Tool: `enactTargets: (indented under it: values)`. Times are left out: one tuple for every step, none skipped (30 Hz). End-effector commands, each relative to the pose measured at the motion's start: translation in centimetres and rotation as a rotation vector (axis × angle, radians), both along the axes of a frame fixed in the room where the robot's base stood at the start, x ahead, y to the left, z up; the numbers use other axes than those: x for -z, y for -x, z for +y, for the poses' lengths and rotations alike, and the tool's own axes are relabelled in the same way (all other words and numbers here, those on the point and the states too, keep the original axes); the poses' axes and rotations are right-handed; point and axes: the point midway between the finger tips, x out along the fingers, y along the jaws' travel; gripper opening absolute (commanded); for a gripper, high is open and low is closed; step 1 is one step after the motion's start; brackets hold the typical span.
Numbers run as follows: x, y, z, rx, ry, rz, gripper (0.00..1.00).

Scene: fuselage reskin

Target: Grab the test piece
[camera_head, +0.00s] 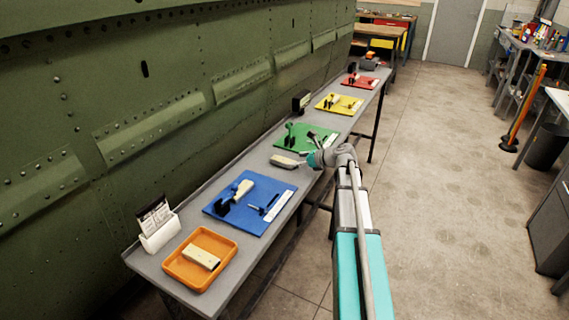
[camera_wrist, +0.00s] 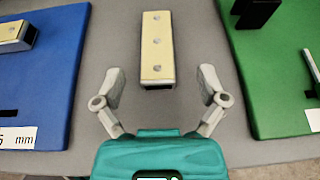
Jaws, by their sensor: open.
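A cream block with a row of rivets, seemingly the test piece (camera_wrist: 157,40), lies on bare grey tabletop between the blue and green mats. It also shows in the head view (camera_head: 286,161), just left of my gripper (camera_head: 305,159). In the wrist view my gripper (camera_wrist: 161,78) is open, with one finger on each side of the block's near half. The block is upright in that picture and roughly centred between the fingertips. I see no contact, and the height of the fingers above the table is hard to tell.
The blue mat (camera_head: 222,212) and green mat (camera_head: 321,145) hold tools and parts on either side. An orange tray (camera_head: 170,272) with another cream block stands at the near end, beside a white card holder (camera_head: 158,236). The green fuselage wall (camera_head: 100,90) runs behind the table.

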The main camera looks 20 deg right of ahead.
Motion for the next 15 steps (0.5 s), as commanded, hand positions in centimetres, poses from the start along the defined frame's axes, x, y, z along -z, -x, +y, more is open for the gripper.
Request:
enactTargets:
  values:
    - [0.1,-0.1,0.1,0.0,0.0,0.0,0.91]
    - [0.1,-0.2,0.1,0.0,0.0,0.0,0.91]
    - [0.2,-0.3,0.3,0.0,0.0,0.0,0.91]
    - [0.3,-0.5,0.4,0.0,0.001,-0.001,0.91]
    - [0.4,-0.6,0.5,0.0,0.001,-0.001,0.91]
    - [0.6,-0.9,0.8,0.0,0.001,-0.001,0.91]
    - [0.7,-1.1,0.9,-0.001,0.0,0.0,0.91]
    - [0.9,-1.4,1.2,-0.001,0.0,0.0,0.91]
    - [1.1,-1.7,1.5,-0.001,0.0,0.0,0.91]
    - [1.2,-2.0,1.7,-0.001,0.0,0.0,0.91]
    - [1.3,-2.2,2.0,-0.001,0.0,0.0,0.91]
    - [1.5,-2.6,2.1,0.0,0.001,-0.001,0.91]
    - [1.6,-2.8,2.3,0.001,0.001,-0.001,0.91]
    - [1.7,-3.0,2.4,0.001,0.0,0.0,0.91]
    - [1.8,-3.3,2.6,0.001,0.0,0.0,0.91]
